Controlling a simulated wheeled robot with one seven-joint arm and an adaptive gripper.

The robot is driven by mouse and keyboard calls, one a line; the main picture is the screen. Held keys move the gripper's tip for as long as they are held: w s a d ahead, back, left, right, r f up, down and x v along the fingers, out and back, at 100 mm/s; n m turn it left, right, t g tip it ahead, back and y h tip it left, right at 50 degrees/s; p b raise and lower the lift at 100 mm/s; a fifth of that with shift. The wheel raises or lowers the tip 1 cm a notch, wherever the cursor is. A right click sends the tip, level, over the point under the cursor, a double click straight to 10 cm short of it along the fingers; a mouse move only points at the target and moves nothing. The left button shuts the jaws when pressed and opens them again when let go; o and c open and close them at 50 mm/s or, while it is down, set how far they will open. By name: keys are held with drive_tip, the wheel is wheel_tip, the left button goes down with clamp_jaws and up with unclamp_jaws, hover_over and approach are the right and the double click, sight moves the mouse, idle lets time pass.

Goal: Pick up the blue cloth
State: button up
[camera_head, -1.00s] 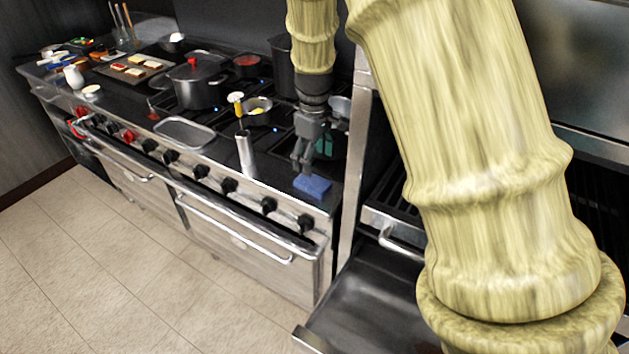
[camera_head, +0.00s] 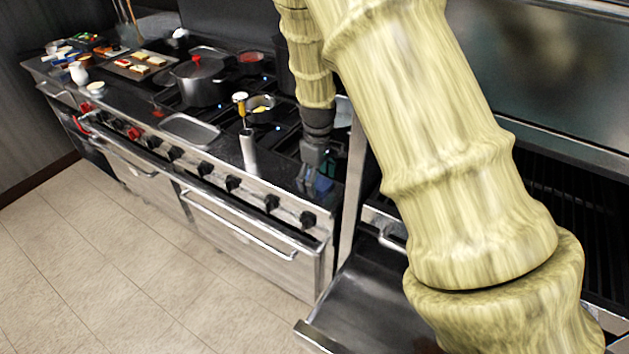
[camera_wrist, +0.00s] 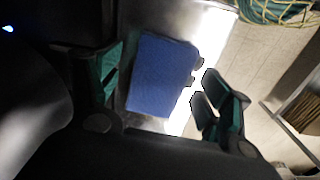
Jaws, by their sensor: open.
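The blue cloth (camera_wrist: 162,75) lies flat on the stove's right front corner. In the wrist view it shows as a blue rectangle between the two open fingers of my gripper (camera_wrist: 163,90). In the head view my gripper (camera_head: 314,186) points down right over the cloth (camera_head: 322,184) and covers much of it. The fingers look apart from the cloth's sides, with nothing held. I cannot tell the exact height of the fingertips above the counter.
A metal cylinder (camera_head: 249,152) with a yellow-handled tool stands left of my gripper. A steel tray (camera_head: 190,131), a lidded pot (camera_head: 202,80) and a small pan (camera_head: 262,108) are farther left. The stove's front edge with knobs (camera_head: 308,219) is close by.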

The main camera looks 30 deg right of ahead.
drive_tip(key=shift+f, duration=0.2)
drive_tip(key=c, duration=1.1)
